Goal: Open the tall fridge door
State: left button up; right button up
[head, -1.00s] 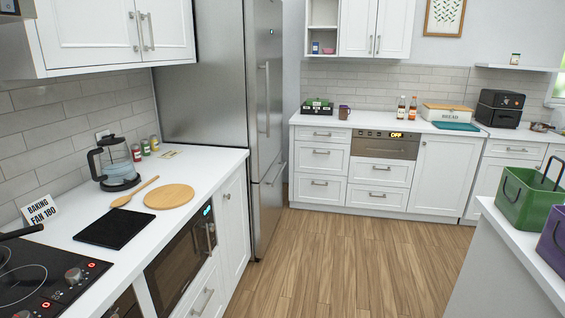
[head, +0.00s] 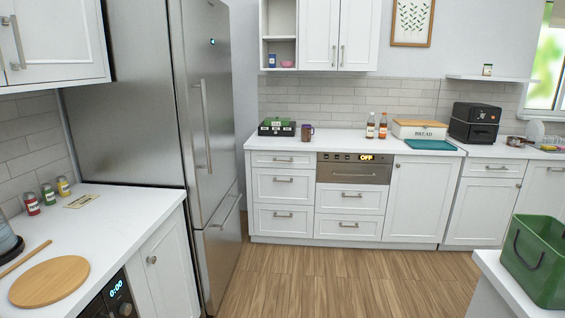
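The tall steel fridge (head: 130,112) stands at the left, beyond the end of the left counter. Its upper door (head: 198,60) faces right and looks shut. A long vertical bar handle (head: 206,127) runs down this door. A lower door or drawer (head: 222,262) below it has its own slanting bar handle (head: 228,212) and also looks shut. A small lit display (head: 212,42) is near the top of the upper door. Neither of my grippers is in the head view.
The left counter (head: 125,215) holds spice jars (head: 48,194) and a round wooden board (head: 48,282). The wooden floor (head: 330,280) in front of the fridge is clear. White cabinets (head: 425,200) line the back. A green basket (head: 540,262) stands on a counter at the right.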

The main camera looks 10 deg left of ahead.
aim_at(200, 33)
jog(key=i, duration=1.4)
jog(key=i+l+u, duration=0.1)
jog(key=i+u, duration=0.2)
jog(key=i, duration=0.2)
jog(key=i+l+u, duration=0.3)
jog(key=i, duration=0.25)
jog(key=i+l+u, duration=0.25)
jog(key=i, duration=0.25)
